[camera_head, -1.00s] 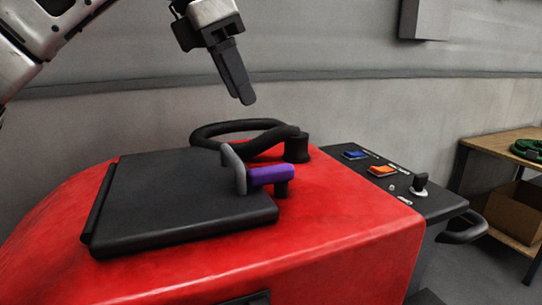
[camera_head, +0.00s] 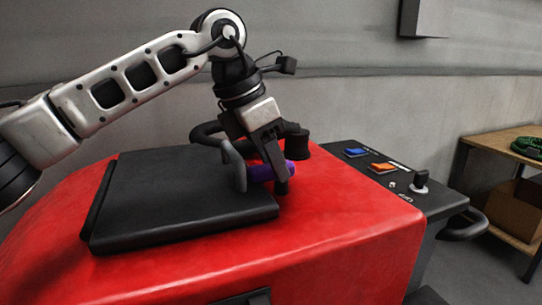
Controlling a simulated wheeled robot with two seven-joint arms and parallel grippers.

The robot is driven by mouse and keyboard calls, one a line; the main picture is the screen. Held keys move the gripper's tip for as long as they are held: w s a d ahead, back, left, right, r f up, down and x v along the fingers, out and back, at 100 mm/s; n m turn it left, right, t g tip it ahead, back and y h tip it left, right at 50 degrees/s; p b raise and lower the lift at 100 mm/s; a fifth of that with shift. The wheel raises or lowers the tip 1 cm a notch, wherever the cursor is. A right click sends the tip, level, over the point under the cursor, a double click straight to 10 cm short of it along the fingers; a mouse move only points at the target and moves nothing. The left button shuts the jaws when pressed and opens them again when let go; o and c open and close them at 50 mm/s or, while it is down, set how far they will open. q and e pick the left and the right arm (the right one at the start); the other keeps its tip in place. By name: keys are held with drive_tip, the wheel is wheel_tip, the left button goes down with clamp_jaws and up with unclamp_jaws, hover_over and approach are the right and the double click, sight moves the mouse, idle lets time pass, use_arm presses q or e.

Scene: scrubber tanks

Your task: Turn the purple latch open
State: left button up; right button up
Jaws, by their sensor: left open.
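The purple latch (camera_head: 260,173) sits at the right edge of the black lid (camera_head: 165,200) on the red scrubber body (camera_head: 340,220). A grey upright piece (camera_head: 235,165) stands at its left end. My left gripper (camera_head: 279,183) points down at the latch, with a finger in front of its right part. The latch lies level, pointing right, and is partly hidden by the finger. The gripper is open; I cannot tell whether its fingers touch the latch. My right gripper is not in view.
A control panel (camera_head: 385,165) with blue and orange switches lies to the right. A wooden shelf (camera_head: 500,145) stands at the far right.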

use_arm(q)
clamp_jaws()
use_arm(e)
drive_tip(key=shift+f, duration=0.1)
